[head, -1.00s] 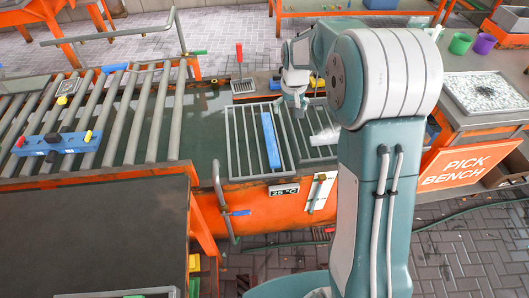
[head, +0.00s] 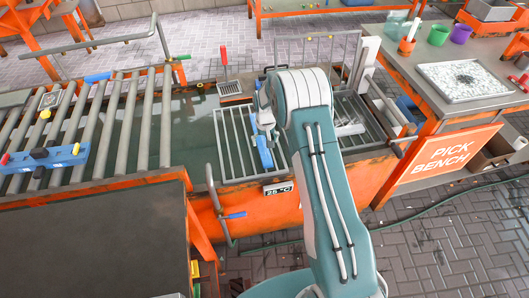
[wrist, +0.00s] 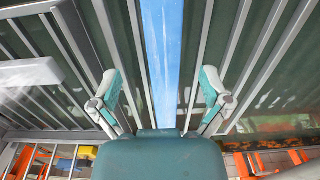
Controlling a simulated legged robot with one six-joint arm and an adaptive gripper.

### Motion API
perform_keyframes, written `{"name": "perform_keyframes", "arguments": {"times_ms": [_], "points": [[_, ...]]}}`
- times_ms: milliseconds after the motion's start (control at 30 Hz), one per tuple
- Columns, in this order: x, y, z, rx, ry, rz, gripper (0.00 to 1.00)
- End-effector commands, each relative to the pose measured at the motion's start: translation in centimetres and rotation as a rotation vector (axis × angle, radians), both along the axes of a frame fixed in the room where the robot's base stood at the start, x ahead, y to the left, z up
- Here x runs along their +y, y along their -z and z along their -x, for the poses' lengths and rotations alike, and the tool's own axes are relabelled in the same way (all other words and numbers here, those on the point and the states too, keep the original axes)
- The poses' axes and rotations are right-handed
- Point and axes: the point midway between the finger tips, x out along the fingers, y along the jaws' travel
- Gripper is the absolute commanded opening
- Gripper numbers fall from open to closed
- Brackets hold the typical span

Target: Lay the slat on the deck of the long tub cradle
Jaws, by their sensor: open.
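The slat (head: 264,152) is a long blue bar. It lies lengthwise along the right part of a grey barred rack (head: 224,132) set over the water tub (head: 190,135). I cannot tell whether this rack is the named cradle. My gripper (head: 266,130) is over the slat's middle and partly hides it in the head view. In the wrist view the gripper (wrist: 158,88) is open, one finger on each side of the slat (wrist: 161,45), with visible gaps to both. The slat's near end is hidden behind the gripper body there.
A second barred rack (head: 362,112) stands to the right, with a pale block (head: 348,130) on it. A roller conveyor (head: 105,125) with a blue knobbed bar (head: 45,158) is to the left. A small red-handled basket (head: 230,88) is behind. The pick bench (head: 440,100) is far right.

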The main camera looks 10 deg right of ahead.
Motion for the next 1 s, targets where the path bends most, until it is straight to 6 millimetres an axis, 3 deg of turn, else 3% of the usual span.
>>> {"name": "perform_keyframes", "arguments": {"times_ms": [300, 633, 667, 800, 867, 1000], "points": [[0.2, 4.4, 0.0, 0.003, -0.001, 0.0, 0.97], [0.2, 5.2, -0.1, -0.001, 0.0, 0.0, 0.97], [0.2, 5.2, -0.1, -0.001, 0.0, 0.0, 0.88], [0.2, 5.2, -0.1, 0.0, -0.001, 0.0, 0.26], [0.2, 5.2, -0.1, 0.0, -0.001, 0.0, 0.0], [0.2, 5.2, -0.1, 0.0, -0.001, 0.0, 0.0]]}}
